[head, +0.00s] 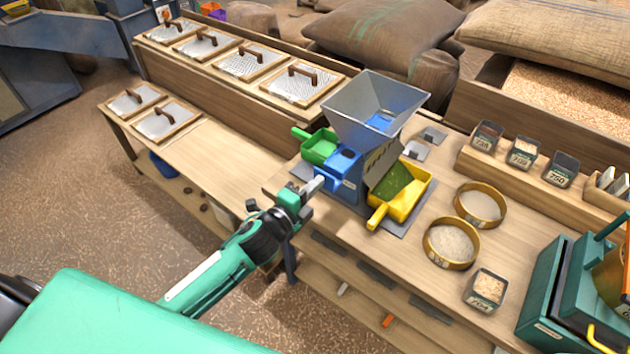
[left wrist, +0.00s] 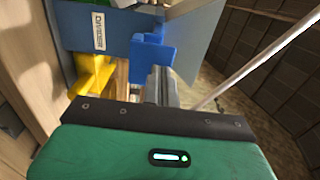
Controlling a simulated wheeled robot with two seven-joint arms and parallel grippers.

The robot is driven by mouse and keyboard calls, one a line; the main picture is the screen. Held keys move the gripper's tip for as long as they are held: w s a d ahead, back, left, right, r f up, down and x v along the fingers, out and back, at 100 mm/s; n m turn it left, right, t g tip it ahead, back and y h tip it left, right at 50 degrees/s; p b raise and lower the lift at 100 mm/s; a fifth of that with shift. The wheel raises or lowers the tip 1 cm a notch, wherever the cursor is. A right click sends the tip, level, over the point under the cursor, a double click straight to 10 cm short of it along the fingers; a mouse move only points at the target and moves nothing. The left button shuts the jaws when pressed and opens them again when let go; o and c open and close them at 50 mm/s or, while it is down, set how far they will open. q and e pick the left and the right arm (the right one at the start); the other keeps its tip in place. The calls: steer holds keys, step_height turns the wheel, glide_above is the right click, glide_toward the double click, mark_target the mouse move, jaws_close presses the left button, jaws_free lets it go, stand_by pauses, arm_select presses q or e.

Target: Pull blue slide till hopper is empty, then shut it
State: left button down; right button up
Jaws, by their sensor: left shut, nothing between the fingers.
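The grey hopper (head: 375,100) stands on top of the blue divider body (head: 346,165). A blue patch shows at the bottom of its inside, and I see no grain in it. The blue slide (head: 329,184) sticks out at the front left of the body; it also shows in the left wrist view (left wrist: 150,55). My left gripper (head: 314,186) is shut and empty, with its fingertips close by the slide; I cannot tell if they touch. A green pan (head: 320,147) sits left of the body and a yellow pan (head: 404,193) right. My right gripper is not in view.
Two round sieves (head: 451,243) and a small cup of grain (head: 486,288) stand on the bench (head: 350,247) to the right. A green machine (head: 560,290) is at the right edge. Lidded trays (head: 245,62) line the back left. The lower left bench top is mostly clear.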

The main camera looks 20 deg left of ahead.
arm_select(q)
steer(key=shift+w, duration=0.15)
steer(key=x, duration=0.5)
steer(key=shift+r, duration=0.2)
stand_by(0.3)
steer(key=shift+a, duration=0.1)
